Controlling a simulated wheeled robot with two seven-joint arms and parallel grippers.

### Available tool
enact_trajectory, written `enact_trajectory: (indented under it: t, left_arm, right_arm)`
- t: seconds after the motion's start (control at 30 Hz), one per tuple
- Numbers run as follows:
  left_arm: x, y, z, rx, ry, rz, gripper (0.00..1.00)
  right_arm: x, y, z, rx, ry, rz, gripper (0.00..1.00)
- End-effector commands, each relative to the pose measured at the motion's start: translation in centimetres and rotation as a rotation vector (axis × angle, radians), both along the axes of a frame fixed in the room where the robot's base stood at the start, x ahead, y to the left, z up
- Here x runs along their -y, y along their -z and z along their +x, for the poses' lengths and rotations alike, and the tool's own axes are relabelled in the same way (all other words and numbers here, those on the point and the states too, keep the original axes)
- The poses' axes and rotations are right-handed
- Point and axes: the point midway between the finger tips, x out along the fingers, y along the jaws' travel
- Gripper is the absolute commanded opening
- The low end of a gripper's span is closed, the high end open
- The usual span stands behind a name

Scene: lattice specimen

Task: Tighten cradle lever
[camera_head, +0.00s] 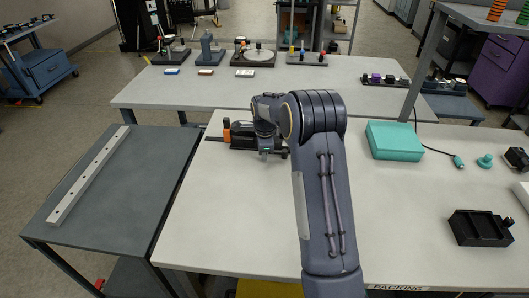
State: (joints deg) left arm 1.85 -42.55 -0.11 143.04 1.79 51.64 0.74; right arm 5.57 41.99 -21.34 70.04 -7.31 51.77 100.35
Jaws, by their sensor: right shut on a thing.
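The cradle (243,141) is a low black fixture at the back left of the near white table, with an orange part (227,130) at its left end. My right arm reaches across the table to it. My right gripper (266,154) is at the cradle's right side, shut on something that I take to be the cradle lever. The lever itself is too small and too covered by my gripper and arm to make out. My left gripper is not in view.
A teal box (395,140) with a cable stands right of my arm, and a black tray (481,228) lies at the front right. A grey side table (110,205) with a long metal bar adjoins on the left. The white table's front left is clear.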

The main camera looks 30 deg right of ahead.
Motion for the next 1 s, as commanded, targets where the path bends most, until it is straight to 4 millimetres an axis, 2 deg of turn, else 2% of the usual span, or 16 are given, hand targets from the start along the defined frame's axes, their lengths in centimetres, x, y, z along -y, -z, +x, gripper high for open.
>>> enact_trajectory:
  t: [0.07,0.2,0.43,0.47,0.63,1.0]
  left_arm:
    - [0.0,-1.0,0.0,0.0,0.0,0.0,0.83]
    - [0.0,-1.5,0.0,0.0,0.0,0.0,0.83]
    - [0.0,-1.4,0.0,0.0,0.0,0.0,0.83]
    - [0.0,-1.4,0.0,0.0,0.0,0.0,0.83]
    - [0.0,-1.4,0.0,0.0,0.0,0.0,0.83]
    - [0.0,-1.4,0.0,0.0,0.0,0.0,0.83]
  right_arm:
    - [0.4,-0.4,0.7,-0.001,0.09,-0.005,0.0]
    - [1.0,-0.3,1.4,-0.002,0.225,-0.004,0.0]
    - [1.1,-0.1,1.5,0.001,0.249,-0.002,0.0]
    - [1.1,-0.1,1.5,0.001,0.249,-0.002,0.19]
    - [1.0,-0.1,1.5,0.0,0.248,-0.002,0.41]
    - [1.0,-0.1,1.4,-0.001,0.246,-0.001,0.41]
